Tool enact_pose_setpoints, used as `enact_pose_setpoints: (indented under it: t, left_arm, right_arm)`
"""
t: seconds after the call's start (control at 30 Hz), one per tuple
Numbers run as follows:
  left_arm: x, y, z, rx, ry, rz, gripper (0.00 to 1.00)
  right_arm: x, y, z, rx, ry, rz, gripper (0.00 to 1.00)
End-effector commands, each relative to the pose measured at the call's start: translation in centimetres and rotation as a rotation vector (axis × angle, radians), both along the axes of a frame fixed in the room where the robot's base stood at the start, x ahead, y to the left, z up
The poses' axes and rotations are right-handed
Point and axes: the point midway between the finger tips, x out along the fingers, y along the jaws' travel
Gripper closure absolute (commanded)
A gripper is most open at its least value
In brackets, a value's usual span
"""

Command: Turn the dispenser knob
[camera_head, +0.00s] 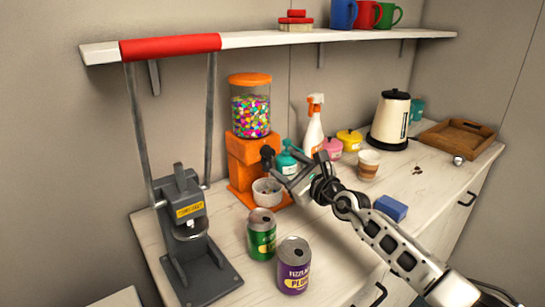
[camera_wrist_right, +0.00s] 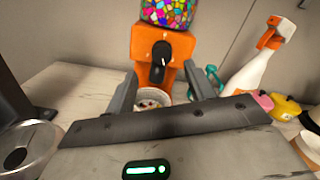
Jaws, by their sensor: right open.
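The orange candy dispenser (camera_head: 247,150) stands on the counter with a clear jar of coloured candy on top. Its black knob (camera_wrist_right: 161,54) faces me on the front of the body; in the head view the knob (camera_head: 267,153) is at the dispenser's right side, close to my gripper. A bowl (camera_head: 267,192) with some candy sits under the spout. My right gripper (camera_head: 279,172) is in front of the dispenser. In the right wrist view its two fingers (camera_wrist_right: 166,88) are apart with nothing between them, below and short of the knob. My left gripper is in neither view.
Green (camera_head: 261,234) and purple (camera_head: 293,266) cans stand in front of the dispenser. A grey can crusher (camera_head: 190,235) is at left. A spray bottle (camera_head: 313,130), kettle (camera_head: 390,120), cup (camera_head: 368,165) and blue sponge (camera_head: 390,208) are at right. A shelf (camera_head: 260,39) runs above.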

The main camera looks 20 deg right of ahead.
Motion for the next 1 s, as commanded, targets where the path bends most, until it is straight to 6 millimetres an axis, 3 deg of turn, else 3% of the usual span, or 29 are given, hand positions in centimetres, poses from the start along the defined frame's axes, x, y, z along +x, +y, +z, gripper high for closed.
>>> enact_pose_setpoints:
  t: [0.1,0.3,0.4,0.8,0.83,1.0]
  left_arm:
    - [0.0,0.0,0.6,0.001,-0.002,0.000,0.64]
    - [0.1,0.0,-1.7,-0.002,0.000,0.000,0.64]
    - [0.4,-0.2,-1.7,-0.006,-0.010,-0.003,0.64]
    - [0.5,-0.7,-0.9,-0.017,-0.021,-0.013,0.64]
    - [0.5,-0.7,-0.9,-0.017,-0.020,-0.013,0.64]
    - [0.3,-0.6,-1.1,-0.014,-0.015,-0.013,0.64]
  right_arm:
    - [1.7,0.3,0.3,-0.008,0.000,-0.007,0.46]
    - [4.8,1.7,-0.4,-0.001,-0.001,-0.008,0.46]
    - [5.8,2.1,-0.4,-0.002,-0.001,-0.008,0.46]
    - [6.6,2.4,0.0,-0.003,0.002,-0.006,0.46]
    - [6.6,2.4,0.0,-0.003,0.002,-0.006,0.49]
    - [6.5,2.4,0.0,-0.003,0.002,-0.006,0.91]
